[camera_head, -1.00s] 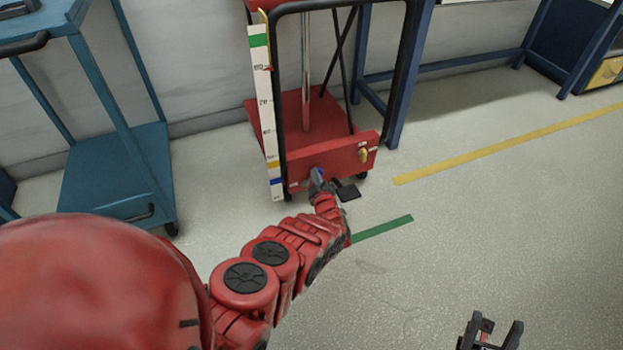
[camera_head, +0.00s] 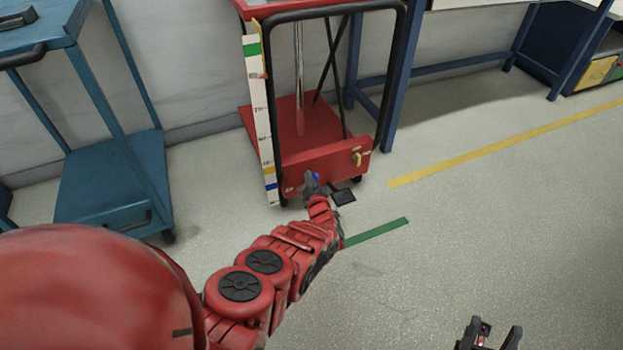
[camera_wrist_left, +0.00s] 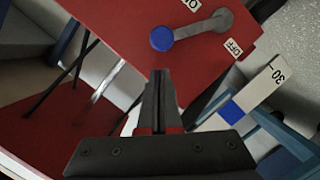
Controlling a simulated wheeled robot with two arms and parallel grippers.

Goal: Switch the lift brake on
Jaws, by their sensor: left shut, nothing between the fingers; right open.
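The brake lever (camera_wrist_left: 195,30) is a grey arm with a round blue knob (camera_wrist_left: 162,38), on the red front panel (camera_head: 325,165) of the lift cart. In the left wrist view, an "OFF" label (camera_wrist_left: 233,47) sits beside its grey end, and a partly cut-off second label (camera_wrist_left: 192,3) lies across the lever. The blue knob also shows in the head view (camera_head: 316,176). My left gripper (camera_wrist_left: 160,76) is shut and empty, its tips pointing at the knob, a little short of it in the picture; contact cannot be told. My right gripper (camera_head: 490,330) is open at the bottom right.
A yellow handle (camera_head: 358,159) sits on the panel's right side. A white height scale (camera_head: 259,115) stands at the cart's left. A blue trolley (camera_head: 110,180) is at the left. A black pedal (camera_head: 343,197) sticks out below the panel. Floor at right is clear.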

